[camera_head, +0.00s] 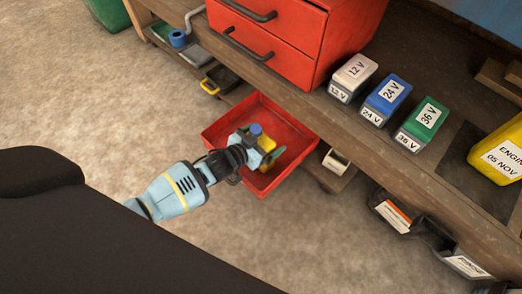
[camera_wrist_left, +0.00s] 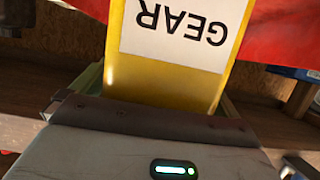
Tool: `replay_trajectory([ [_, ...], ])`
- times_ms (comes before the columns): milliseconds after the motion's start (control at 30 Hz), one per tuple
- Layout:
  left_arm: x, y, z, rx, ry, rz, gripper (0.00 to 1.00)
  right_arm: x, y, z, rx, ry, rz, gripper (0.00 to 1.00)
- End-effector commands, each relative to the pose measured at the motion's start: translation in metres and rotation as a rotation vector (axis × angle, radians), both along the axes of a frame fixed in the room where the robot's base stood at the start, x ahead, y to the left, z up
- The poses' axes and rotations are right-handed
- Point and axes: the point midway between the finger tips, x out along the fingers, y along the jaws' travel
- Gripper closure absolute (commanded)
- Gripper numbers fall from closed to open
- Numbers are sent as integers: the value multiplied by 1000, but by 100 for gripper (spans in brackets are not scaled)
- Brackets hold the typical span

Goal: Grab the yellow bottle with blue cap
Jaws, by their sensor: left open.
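The yellow bottle (camera_head: 267,143) with a blue cap (camera_head: 256,129) stands in the open red drawer (camera_head: 302,137). My left gripper (camera_head: 259,152) reaches into the drawer from the left and is open around the bottle, hiding part of it. In the left wrist view the yellow bottle (camera_wrist_left: 165,84) is very close, between the greenish fingers of my left gripper (camera_wrist_left: 162,95). Its white label reads "GEAR", upside down in that view. Whether the fingers touch the bottle cannot be told. My right gripper is not in view.
A red drawer cabinet (camera_head: 295,45) stands on the wooden bench (camera_head: 315,105) beyond the drawer. White, blue and green battery blocks and a yellow engine container (camera_head: 500,155) are on the bench at the right. Bins hang below the front edge. The floor at left is clear.

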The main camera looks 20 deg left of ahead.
Motion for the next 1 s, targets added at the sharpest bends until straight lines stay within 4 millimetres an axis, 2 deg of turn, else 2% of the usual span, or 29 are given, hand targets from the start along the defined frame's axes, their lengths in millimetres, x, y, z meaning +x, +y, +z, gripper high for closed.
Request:
replay_trajectory([
  [167,0,0,0,0,0,0,0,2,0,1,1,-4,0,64],
  [800,-1,0,0,0,0,0,82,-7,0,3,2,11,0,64],
  [1000,1,0,3,-3,-6,-1,85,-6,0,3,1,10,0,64],
])
